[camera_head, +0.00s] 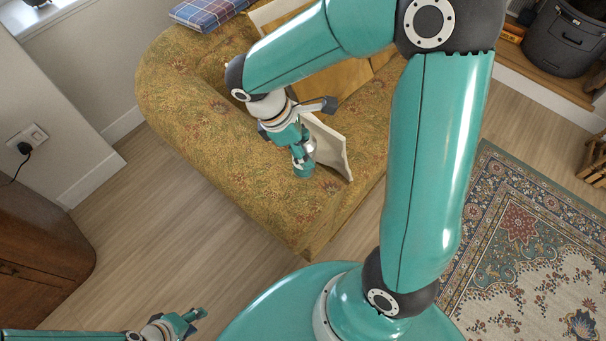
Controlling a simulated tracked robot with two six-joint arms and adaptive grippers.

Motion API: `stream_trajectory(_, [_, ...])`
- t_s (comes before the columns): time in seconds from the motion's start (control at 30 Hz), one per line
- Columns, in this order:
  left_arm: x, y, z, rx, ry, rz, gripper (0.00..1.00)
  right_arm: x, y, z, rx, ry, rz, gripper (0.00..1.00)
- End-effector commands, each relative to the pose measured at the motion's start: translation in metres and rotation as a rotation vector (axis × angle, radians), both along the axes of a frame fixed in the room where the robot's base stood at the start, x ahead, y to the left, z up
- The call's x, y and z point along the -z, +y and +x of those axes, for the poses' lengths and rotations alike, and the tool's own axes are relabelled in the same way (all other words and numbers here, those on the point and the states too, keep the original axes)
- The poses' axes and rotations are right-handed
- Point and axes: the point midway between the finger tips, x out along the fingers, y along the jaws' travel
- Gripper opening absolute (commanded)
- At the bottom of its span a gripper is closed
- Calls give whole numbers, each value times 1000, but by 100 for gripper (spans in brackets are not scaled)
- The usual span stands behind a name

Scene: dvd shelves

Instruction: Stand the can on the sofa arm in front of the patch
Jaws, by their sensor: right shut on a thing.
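A small teal can (303,170) is at the sofa arm (250,190), which has a mustard floral cover. My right gripper (300,152) reaches down from above and is shut on the can. The can looks about upright; I cannot tell whether its base touches the fabric. I cannot make out the patch; the arm and gripper cover part of the sofa arm. My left gripper (193,321) is low at the left over the floor, open and empty.
A cream panel-like thing (332,148) stands tilted just right of the can. A blue plaid cloth (208,12) lies at the sofa's back. A wooden cabinet (40,250) stands at the left, a patterned rug (530,250) at the right. Bare floor (150,230) lies before the sofa.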

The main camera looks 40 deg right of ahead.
Motion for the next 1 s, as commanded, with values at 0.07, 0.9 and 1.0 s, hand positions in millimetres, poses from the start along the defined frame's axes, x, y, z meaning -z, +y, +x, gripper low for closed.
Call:
stream_trajectory(0.07, [2, 0, 0, 0, 0, 0, 40, 24, 0, -1, -1, 8, -1, 9])
stream_trajectory(0.9, [8, 0, 0, 0, -1, 0, 40, 114, 0, 0, 0, -2, -1, 9])
stream_trajectory(1.0, [8, 0, 0, 0, -1, 0, 40, 114, 0, 0, 1, -1, -1, 9])
